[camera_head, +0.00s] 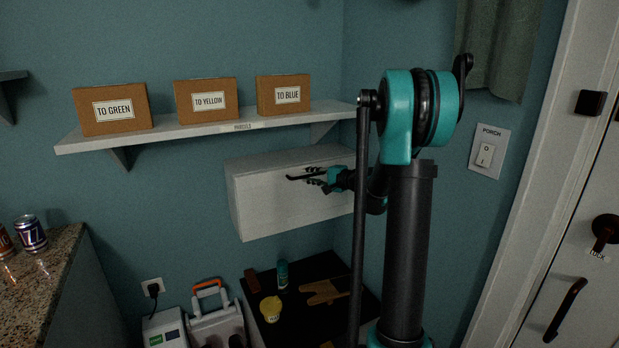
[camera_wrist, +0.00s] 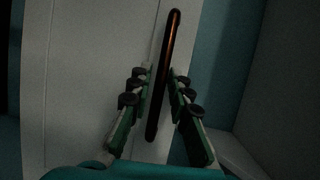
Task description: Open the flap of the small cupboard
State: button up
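The small cupboard (camera_head: 262,200) is a white box on the wall under the shelf. Its front flap looks shut. A dark bar handle (camera_head: 296,178) is on the flap. My gripper (camera_head: 318,176) is at the handle, in front of the flap. In the wrist view the handle (camera_wrist: 170,40) runs lengthwise between the two fingers of my gripper (camera_wrist: 159,85). The fingers are apart, one on each side of the bar, with a narrow gap visible. I cannot tell whether either finger touches the bar. My arm hides the cupboard's right end.
A wall shelf (camera_head: 215,128) with several boxes is just above the cupboard. A door (camera_head: 577,290) is at the right, a counter (camera_head: 45,290) at the left.

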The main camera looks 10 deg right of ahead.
grip_shut()
dwell(0.4)
